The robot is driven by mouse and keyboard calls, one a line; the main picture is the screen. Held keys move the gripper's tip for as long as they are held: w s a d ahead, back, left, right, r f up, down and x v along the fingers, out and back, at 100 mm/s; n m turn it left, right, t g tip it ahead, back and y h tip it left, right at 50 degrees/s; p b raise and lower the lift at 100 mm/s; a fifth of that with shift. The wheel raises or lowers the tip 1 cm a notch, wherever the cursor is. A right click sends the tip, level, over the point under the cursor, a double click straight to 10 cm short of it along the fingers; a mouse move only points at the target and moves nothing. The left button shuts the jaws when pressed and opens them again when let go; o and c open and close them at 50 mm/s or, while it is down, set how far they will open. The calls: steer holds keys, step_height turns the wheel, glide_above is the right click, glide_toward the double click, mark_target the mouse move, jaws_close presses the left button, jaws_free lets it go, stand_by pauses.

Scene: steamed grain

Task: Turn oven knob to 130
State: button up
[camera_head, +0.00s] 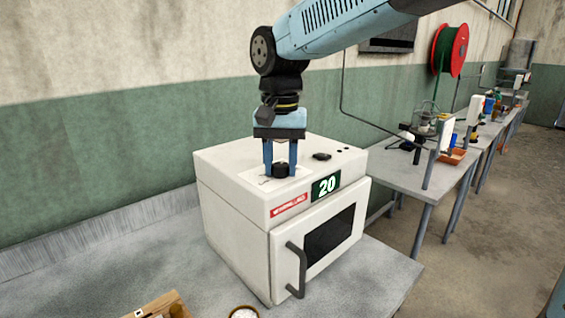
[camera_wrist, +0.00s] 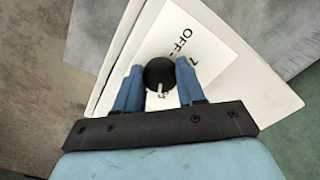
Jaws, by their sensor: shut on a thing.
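The white oven (camera_head: 235,232) stands on the grey table with its door closed. Its green display (camera_head: 326,186) reads 20. The round black knob (camera_head: 280,170) is on the oven's top, and it also shows in the wrist view (camera_wrist: 160,73) with a light pointer mark. My gripper (camera_head: 280,165) points straight down, with its blue fingers on both sides of the knob and shut on it. In the wrist view my gripper (camera_wrist: 160,80) holds the knob between its fingertips. A white label (camera_wrist: 192,42) under the knob reads OFF; the rest of its scale is mostly hidden.
A small black part (camera_head: 321,156) lies on the oven top right of the knob. The door handle (camera_head: 296,270) sticks out in front. A wooden box (camera_head: 158,305) and a round dish (camera_head: 243,312) are at the table's front edge. More tables stand to the right.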

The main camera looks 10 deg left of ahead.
mark_target(279, 165)
steer(key=m, duration=0.5)
steer(key=shift+a+m, duration=0.1)
steer(key=shift+m, duration=0.2)
stand_by(0.4)
steer(key=o, duration=1.1)
steer(key=shift+c, duration=0.2)
step_height(279, 165, up, 14)
steer(key=shift+f, duration=0.15)
